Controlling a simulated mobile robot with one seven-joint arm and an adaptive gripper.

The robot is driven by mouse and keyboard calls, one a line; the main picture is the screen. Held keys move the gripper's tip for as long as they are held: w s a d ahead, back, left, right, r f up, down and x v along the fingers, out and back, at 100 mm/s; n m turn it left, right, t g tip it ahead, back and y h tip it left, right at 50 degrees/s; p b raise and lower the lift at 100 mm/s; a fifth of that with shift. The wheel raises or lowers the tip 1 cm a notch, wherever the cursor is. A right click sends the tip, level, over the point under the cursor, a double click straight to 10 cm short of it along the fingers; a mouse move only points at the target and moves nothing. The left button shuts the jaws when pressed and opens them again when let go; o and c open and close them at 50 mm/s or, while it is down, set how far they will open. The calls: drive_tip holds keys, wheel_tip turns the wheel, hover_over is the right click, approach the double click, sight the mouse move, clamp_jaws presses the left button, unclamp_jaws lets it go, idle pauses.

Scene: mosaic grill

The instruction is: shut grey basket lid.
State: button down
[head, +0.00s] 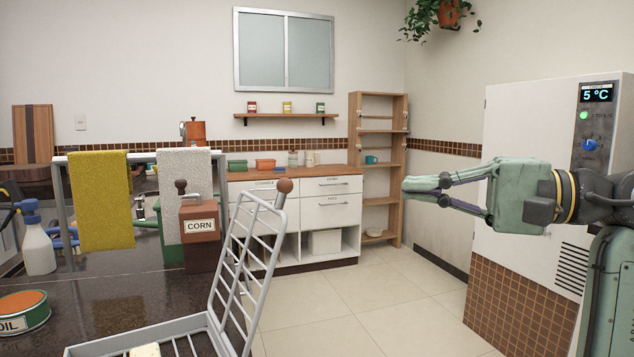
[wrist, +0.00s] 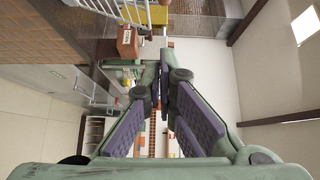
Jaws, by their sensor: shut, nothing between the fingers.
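The grey basket (head: 140,338) sits on the dark counter at the bottom of the head view, partly cut off by the frame edge. Its grey wire lid (head: 240,262) stands open and tilted up on the basket's right side, with a round brown knob (head: 284,186) at its top. Part of the white wire grid (wrist: 130,12) shows at the top of the wrist view. My green gripper (head: 408,185) is shut and empty. It is in the air to the right of the lid, about level with the knob, and apart from it. In the wrist view its fingertips (wrist: 162,70) meet.
A brown CORN box (head: 199,225) stands behind the lid, beside a rack with yellow (head: 101,200) and white (head: 184,195) towels. An oil tin (head: 22,312) and spray bottle (head: 38,245) are at left. A white cabinet (head: 520,150) stands behind my arm. The tiled floor between is clear.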

drive_tip(key=s+a+p+x, duration=0.1)
drive_tip(key=s+p+x, duration=0.1)
drive_tip(key=x, duration=1)
drive_tip(key=shift+s+a, duration=0.25)
drive_tip(key=shift+a, duration=0.05)
